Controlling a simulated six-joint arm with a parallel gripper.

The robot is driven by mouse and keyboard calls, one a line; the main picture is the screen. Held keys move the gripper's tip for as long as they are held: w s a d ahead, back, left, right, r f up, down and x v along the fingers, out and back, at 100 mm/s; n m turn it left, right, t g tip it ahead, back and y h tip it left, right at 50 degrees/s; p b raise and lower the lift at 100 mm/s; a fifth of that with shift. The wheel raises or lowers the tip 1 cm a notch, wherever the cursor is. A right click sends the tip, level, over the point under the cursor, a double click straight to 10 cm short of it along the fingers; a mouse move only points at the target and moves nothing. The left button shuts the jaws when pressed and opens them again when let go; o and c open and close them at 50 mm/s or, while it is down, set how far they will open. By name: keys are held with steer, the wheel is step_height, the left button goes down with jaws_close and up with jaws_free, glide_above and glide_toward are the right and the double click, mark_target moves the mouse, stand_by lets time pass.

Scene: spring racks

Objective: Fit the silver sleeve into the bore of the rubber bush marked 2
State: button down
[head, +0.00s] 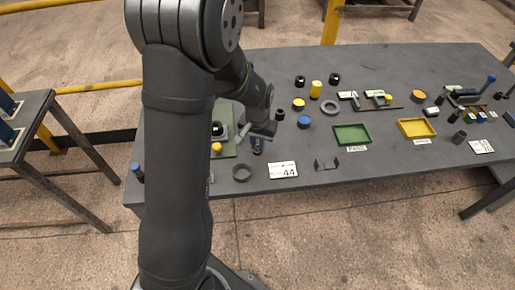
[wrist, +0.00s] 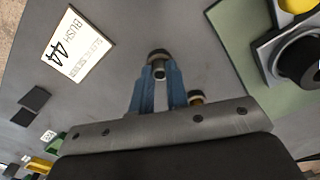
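My gripper (wrist: 159,72) points down at the table. A short silver cylinder, apparently the sleeve (wrist: 159,71), sits between its blue fingertips, which seem to close on both sides of it. A dark rounded shape shows at the sleeve's far end; I cannot tell whether it is part of it. In the head view my gripper (head: 258,147) is just right of the green plate, and the sleeve cannot be made out. A black bush (wrist: 300,62) sits in a dark holder on the green plate; it also shows in the head view (head: 217,128). I cannot read its mark.
A white card (wrist: 76,46) reads BUSH 44. A yellow piece (head: 216,147) is on the green plate (head: 229,149). Green (head: 369,138) and yellow (head: 431,131) trays and several loose parts stand to the right.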

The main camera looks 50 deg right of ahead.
steer(key=shift+r, duration=0.15)
step_height(320, 180, up, 4)
steer(key=shift+f, duration=0.1)
steer(key=s+a+r, duration=0.1)
steer(key=s+r, duration=0.6)
steer(key=s, duration=0.4)
steer(key=w+r+n, duration=0.2)
steer(key=w, duration=0.5)
steer(key=w+r+n, duration=0.3)
steer(key=w, duration=0.4)
steer(key=w+f, duration=0.2)
steer(key=w, duration=0.1)
steer(key=w+a+f, duration=0.1)
steer(key=w+f, duration=0.1)
steer(key=w, duration=0.2)
steer(key=w+a+f, duration=0.1)
steer(key=w+f, duration=0.1)
steer(key=w, duration=0.2)
steer(key=shift+w+a+f, duration=0.1)
steer(key=shift+a+f, duration=0.15)
steer(key=shift+f, duration=0.05)
steer(key=shift+w+f, duration=0.35)
steer(key=shift+f, duration=1.85)
steer(key=shift+f, duration=0.15)
